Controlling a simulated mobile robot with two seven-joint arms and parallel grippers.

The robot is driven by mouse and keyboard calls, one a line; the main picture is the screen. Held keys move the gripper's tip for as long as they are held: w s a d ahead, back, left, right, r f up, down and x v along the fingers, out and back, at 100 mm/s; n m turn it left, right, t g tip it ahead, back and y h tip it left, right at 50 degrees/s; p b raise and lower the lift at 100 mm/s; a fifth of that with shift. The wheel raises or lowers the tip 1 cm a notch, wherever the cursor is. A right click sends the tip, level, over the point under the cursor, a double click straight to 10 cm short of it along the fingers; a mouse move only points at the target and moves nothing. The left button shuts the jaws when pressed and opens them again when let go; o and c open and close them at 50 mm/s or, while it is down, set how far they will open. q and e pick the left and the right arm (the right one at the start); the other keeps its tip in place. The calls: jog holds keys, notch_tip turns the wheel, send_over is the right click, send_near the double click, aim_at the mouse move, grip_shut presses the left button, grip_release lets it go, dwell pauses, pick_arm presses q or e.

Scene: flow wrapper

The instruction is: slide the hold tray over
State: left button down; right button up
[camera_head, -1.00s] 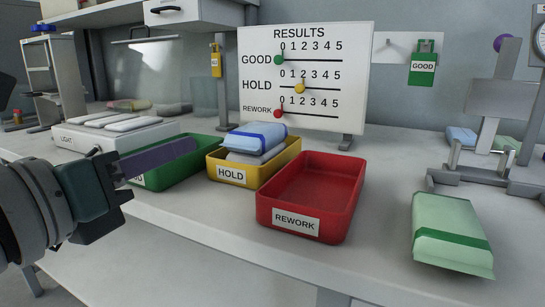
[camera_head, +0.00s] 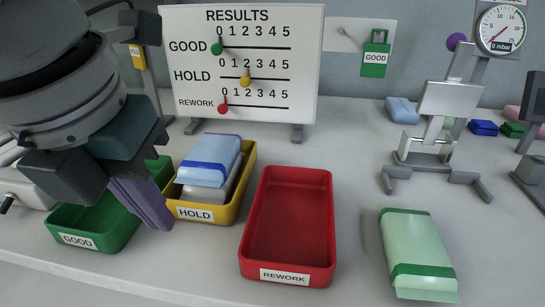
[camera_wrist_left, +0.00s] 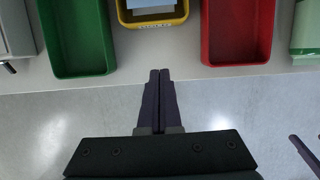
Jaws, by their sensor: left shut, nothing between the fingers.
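The yellow hold tray (camera_head: 222,216) sits on the bench between the green and red trays, with a blue-and-white packet (camera_head: 208,162) stacked on another packet inside.
The red rework tray (camera_head: 290,266) is empty, just right of the hold tray. A green packet (camera_head: 417,250) lies further right. The results board (camera_head: 240,65) stands behind. A metal stand with a gauge (camera_head: 501,28) is at the back right. Bench front is clear.

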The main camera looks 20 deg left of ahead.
aim_at(225, 215)
pick_arm(q)
jog(key=b+x, duration=0.2)
jog(key=x, duration=0.4)
jog(key=shift+f, duration=0.15)
jog(key=w, duration=0.3)
jog(key=shift+w+a+f, duration=0.1)
jog(key=shift+a+f, duration=0.1)
jog(key=shift+a, duration=0.2)
jog(key=shift+w+a, duration=0.1)
jog(key=shift+w, duration=0.35)
